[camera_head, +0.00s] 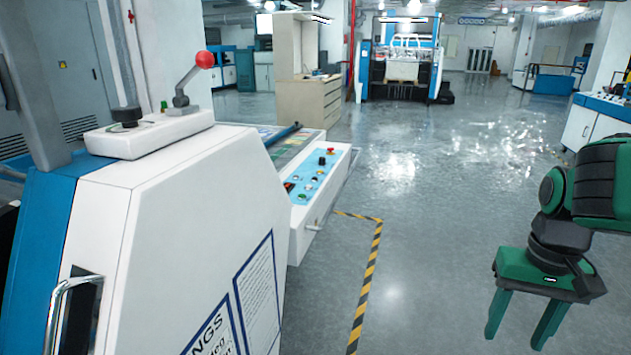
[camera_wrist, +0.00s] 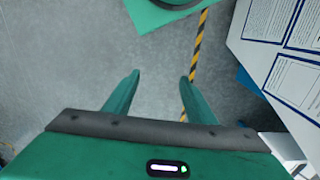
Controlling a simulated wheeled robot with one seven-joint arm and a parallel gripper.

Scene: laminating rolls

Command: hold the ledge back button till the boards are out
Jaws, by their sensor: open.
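A control panel (camera_head: 318,181) with several small coloured buttons and knobs sits on the side of the white machine (camera_head: 190,215), left of centre in the head view. I cannot tell which of them is the ledge back button. No boards can be made out clearly. My gripper (camera_head: 517,343) hangs at the lower right of the head view, fingers pointing down, well apart from the panel. In the wrist view my gripper (camera_wrist: 158,85) is open and empty above the grey floor.
A lever with a red knob (camera_head: 205,60) stands on the machine's top. Yellow-black floor tape (camera_head: 367,280) runs beside the machine. A beige cabinet (camera_head: 310,100) and another machine (camera_head: 402,60) stand farther back. The floor between my gripper and the panel is clear.

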